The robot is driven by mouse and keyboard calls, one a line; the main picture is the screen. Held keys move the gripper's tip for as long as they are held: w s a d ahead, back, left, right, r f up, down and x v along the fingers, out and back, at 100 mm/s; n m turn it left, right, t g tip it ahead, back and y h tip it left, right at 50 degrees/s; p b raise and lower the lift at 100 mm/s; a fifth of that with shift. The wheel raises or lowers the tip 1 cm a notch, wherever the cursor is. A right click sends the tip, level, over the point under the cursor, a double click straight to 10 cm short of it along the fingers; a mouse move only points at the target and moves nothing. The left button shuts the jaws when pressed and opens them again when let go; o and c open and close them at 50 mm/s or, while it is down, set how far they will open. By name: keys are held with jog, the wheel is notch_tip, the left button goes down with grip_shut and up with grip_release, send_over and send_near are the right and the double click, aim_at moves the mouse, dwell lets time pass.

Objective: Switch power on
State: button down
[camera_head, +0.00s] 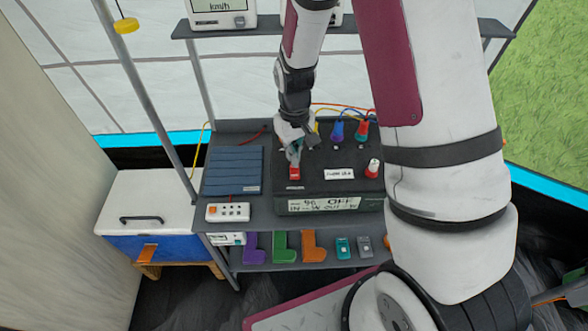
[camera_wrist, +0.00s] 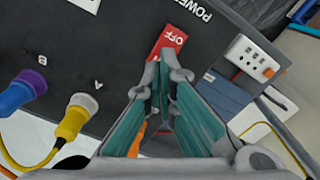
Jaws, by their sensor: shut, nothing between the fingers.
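A black power box (camera_head: 333,188) sits on a dark shelf. Its red switch (camera_head: 294,172) is near the front left of the top and also shows in the wrist view (camera_wrist: 168,40), marked OFF beside the word POWER. In the wrist view the fingertips (camera_wrist: 166,72) are right beside the switch's edge. I cannot tell whether they touch it.
Blue, yellow and other plugs (camera_head: 337,132) with cables stand at the back of the box. A red-and-white knob (camera_head: 373,168) is at its right. A blue folded panel (camera_head: 233,170) and white power strip (camera_head: 228,212) lie to the left. A grey pole (camera_head: 158,110) rises at left.

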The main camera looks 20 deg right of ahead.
jog(key=shift+f+b, duration=0.4)
jog(key=shift+f, duration=0.75)
dwell(0.8)
jog(key=shift+r, duration=0.15)
jog(key=shift+r+p, duration=1.4)
jog(key=shift+r, duration=2)
